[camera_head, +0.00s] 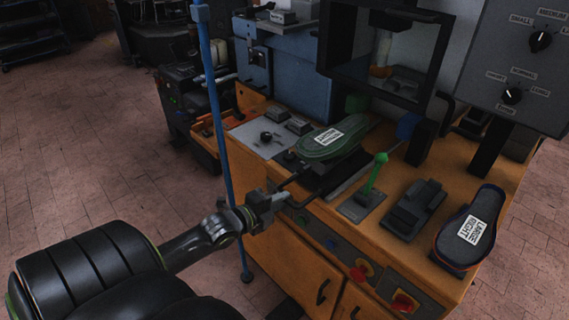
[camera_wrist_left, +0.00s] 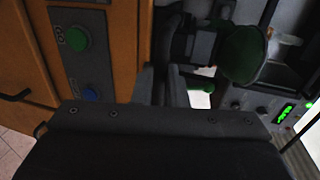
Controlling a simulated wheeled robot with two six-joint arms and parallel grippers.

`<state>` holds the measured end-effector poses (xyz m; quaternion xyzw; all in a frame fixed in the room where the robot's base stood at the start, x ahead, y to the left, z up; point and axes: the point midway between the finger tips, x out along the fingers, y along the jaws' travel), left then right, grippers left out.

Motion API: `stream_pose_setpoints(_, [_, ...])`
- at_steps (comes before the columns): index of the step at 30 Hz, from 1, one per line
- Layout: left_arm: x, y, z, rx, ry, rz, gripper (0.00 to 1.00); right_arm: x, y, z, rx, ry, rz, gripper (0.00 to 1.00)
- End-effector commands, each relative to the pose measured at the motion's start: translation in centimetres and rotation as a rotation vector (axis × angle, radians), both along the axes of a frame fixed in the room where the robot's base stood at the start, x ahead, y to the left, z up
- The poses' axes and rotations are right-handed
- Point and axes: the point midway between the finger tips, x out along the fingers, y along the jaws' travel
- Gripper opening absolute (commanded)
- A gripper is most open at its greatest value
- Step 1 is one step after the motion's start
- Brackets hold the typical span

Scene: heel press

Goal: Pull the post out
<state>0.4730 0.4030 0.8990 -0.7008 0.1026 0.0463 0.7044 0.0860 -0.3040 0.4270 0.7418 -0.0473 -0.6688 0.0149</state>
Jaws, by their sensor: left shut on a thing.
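A green shoe form (camera_head: 338,137) with a white label lies sole-up on the dark post (camera_head: 325,172) at the front of the press. A thin black bent handle (camera_head: 298,179) reaches from the post over the bench's front edge. My left gripper (camera_head: 280,199) is shut on the outer end of this handle. In the left wrist view, the gripper's fingers (camera_wrist_left: 165,85) point toward the dark post (camera_wrist_left: 192,42) and the green form (camera_wrist_left: 243,58); the grip itself is mostly hidden there. My right gripper is in neither view.
A green-knobbed lever (camera_head: 374,172), a black pedal-like block (camera_head: 415,207) and a dark form labelled LARGE RIGHT (camera_head: 470,230) sit right of the post. A tall blue pole (camera_head: 213,100) stands close left of my left gripper. Open floor (camera_head: 90,150) lies to the left.

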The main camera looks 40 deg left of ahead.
Motion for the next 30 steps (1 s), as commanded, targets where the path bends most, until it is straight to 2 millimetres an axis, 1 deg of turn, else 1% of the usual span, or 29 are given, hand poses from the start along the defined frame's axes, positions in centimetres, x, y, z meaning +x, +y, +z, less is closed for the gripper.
stream_pose_setpoints(1, [-0.2,0.1,-0.3,-0.001,0.007,0.002,0.0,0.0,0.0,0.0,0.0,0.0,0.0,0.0])
stream_pose_setpoints(8, [-0.3,0.1,-0.4,-0.002,0.01,0.004,0.0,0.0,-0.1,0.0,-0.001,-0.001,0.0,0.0])
stream_pose_setpoints(9, [-0.3,0.1,-0.4,-0.002,0.01,0.004,0.18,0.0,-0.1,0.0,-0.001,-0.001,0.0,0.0])
stream_pose_setpoints(13, [-0.2,0.1,-0.4,-0.001,0.009,0.003,0.34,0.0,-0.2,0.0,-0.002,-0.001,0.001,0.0])
stream_pose_setpoints(23, [-0.3,0.1,-0.1,0.0,0.006,0.002,0.34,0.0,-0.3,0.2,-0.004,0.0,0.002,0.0])
stream_pose_setpoints(26, [-1.1,0.2,0.1,0.001,0.007,0.003,0.34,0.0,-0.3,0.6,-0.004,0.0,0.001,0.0])
stream_pose_setpoints(29, [-2.6,0.3,0.6,0.002,0.009,0.003,0.34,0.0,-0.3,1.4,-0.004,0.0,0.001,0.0])
stream_pose_setpoints(30, [-3.3,0.3,0.8,0.002,0.01,0.002,0.34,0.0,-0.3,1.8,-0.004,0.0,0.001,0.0])
